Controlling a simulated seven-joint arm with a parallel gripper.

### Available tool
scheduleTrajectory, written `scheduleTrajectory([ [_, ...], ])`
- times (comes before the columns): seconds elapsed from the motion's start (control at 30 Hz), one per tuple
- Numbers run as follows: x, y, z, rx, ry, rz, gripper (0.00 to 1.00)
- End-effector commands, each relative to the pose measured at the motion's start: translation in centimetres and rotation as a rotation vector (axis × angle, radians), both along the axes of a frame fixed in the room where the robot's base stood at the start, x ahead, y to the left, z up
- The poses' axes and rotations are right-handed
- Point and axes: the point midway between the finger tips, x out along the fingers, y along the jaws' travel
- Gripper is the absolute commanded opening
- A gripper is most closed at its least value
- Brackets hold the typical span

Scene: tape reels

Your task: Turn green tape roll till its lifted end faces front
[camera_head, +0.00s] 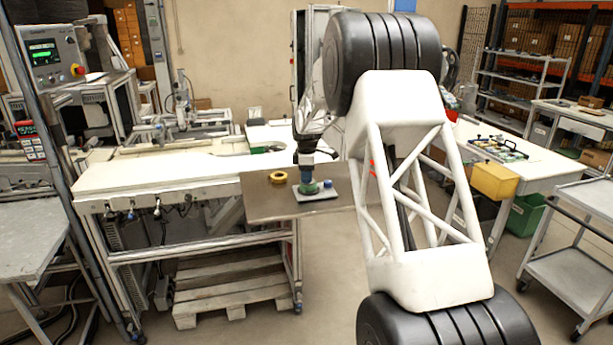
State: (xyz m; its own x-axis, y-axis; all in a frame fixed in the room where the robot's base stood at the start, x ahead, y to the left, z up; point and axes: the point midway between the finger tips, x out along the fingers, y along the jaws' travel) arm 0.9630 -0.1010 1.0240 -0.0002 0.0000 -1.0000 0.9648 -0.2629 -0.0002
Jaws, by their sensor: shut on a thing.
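The green tape roll (308,189) sits on a small grey plate (316,195) on the brown tabletop. It is small in view, and I cannot make out its lifted end or which way it faces. My gripper (307,180) points straight down over the roll and is shut on it. The gripper's fingers and wrist hide the roll's top and far side.
The brown tabletop (262,204) is bare at its front left. A long white workbench (150,174) adjoins it on the left. My own white arm link stands at the right and hides the tabletop's right side. A yellow bin (493,181) is farther right.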

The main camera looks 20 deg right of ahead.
Motion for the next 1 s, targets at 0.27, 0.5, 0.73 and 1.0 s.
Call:
scheduleTrajectory([
  [0.27,0.01,0.00,0.02,0.000,0.000,0.034,0.07],
  [0.5,0.03,0.00,0.04,0.000,-0.001,0.191,0.07],
  [0.73,0.04,0.02,0.04,0.000,-0.001,0.367,0.07],
  [1.0,0.01,0.05,-0.02,0.000,0.000,0.572,0.07],
])
